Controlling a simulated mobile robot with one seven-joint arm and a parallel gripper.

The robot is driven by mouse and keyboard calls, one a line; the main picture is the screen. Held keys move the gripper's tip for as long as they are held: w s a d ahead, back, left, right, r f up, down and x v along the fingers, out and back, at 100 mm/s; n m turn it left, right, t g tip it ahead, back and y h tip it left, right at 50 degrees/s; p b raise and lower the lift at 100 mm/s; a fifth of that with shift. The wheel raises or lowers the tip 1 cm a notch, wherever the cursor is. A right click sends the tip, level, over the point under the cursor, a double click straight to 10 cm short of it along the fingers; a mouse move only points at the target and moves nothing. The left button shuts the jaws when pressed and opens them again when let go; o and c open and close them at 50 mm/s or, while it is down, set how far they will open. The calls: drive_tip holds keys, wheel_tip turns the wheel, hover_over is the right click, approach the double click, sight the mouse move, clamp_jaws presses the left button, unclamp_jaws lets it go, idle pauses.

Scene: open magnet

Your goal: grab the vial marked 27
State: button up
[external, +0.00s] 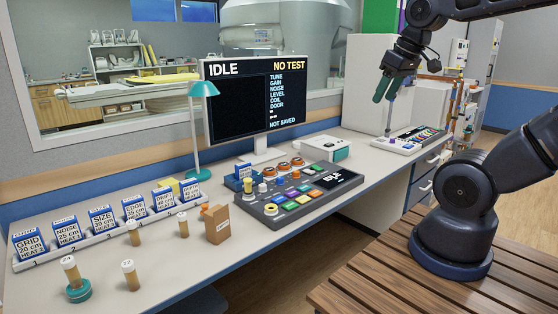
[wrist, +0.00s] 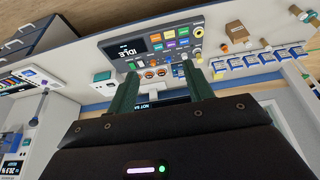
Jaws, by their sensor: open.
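Several amber vials with white labels stand on the left part of the bench. One vial (external: 129,275) at the front bears a two-digit number that looks like 27, but it is too small to be sure. Another vial (external: 70,268) stands in a round teal holder (external: 79,292) to its left. Other vials (external: 133,233) (external: 183,223) stand farther back, their numbers unreadable. My gripper (external: 383,90) is raised above the right end of the bench, far from the vials. Its green fingers are apart and empty in the wrist view (wrist: 160,72).
A rack of labelled boxes (external: 105,235) lines the back left. A small brown carton (external: 217,224), button console (external: 300,195), teal lamp (external: 193,130) and monitor (external: 255,100) stand between my gripper and the vials.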

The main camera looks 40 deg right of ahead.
drive_tip(key=w+a+r+m+g, duration=0.15)
drive_tip(key=w+a, duration=0.25)
drive_tip(key=w, duration=0.5)
drive_tip(key=w+a+r+m+y, duration=0.1)
drive_tip(key=w+a+m, duration=0.25)
drive_tip(key=w, duration=0.45)
drive_tip(key=w+a+r+m+g, duration=0.1)
drive_tip(key=w+a+r+m, duration=0.1)
drive_tip(key=w+a, duration=0.5)
drive_tip(key=w+a+f+m, duration=0.1)
drive_tip(key=w+a+f, duration=0.15)
drive_tip(key=w, duration=0.25)
drive_tip(key=w+a+f+m, duration=0.1)
drive_tip(key=w+a, duration=0.3)
drive_tip(key=w, duration=0.1)
drive_tip(key=m+g+h, duration=0.1)
drive_tip(key=m+g, duration=0.1)
drive_tip(key=m, duration=0.6)
approach(134, 232)
drive_tip(key=shift+w+d, duration=0.25)
drive_tip(key=shift+w, duration=0.7)
drive_tip(key=shift+s+a+f, duration=0.1)
drive_tip(key=shift+f, duration=2.65)
drive_tip(key=shift+s+a+f, duration=0.1)
drive_tip(key=shift+f, duration=2.65)
drive_tip(key=c, duration=1.1)
